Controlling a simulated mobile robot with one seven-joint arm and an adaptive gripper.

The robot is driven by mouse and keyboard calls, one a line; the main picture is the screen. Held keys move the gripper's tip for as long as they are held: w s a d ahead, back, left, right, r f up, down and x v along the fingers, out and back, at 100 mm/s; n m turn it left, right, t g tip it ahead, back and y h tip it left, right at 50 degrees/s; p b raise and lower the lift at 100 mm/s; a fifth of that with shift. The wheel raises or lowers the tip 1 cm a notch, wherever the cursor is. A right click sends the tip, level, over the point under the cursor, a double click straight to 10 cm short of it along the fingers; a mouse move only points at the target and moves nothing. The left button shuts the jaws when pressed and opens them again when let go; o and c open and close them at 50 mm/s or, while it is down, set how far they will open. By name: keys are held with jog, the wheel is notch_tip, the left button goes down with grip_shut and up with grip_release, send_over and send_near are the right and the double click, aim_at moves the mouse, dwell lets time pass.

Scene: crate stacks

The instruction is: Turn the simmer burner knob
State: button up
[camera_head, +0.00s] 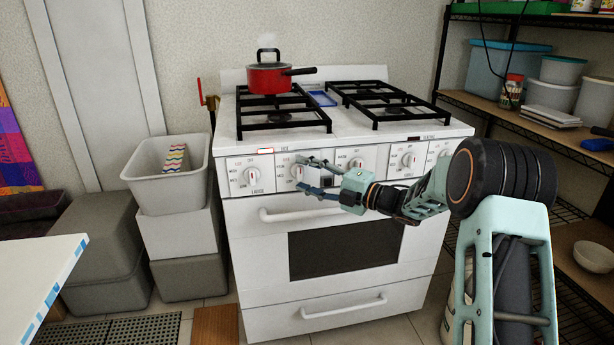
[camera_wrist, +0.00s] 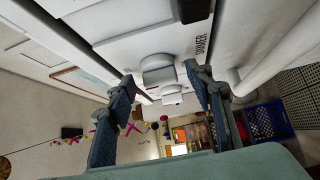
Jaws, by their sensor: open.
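The white stove (camera_head: 340,245) has a row of white knobs along its front panel. The second knob from the left (camera_head: 297,173) is at my gripper's fingertips. In the wrist view a white knob (camera_wrist: 158,75) shows with the printed word SIMMER (camera_wrist: 202,38) beside it. My gripper (camera_head: 306,174) is open, with one finger above and one below that knob in the head view. In the wrist view the fingertips (camera_wrist: 163,80) are on either side of the knob, with gaps visible. I cannot tell whether either finger touches it. The fingers partly hide the panel.
The oven door handle (camera_head: 310,214) sticks out below the knobs. A red pot (camera_head: 269,78) stands on the left burner grate. Grey bins (camera_head: 165,183) stand left of the stove. A wire shelf (camera_head: 470,100) is at the right.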

jog(key=v, duration=1.2)
jog(key=shift+r, duration=0.15)
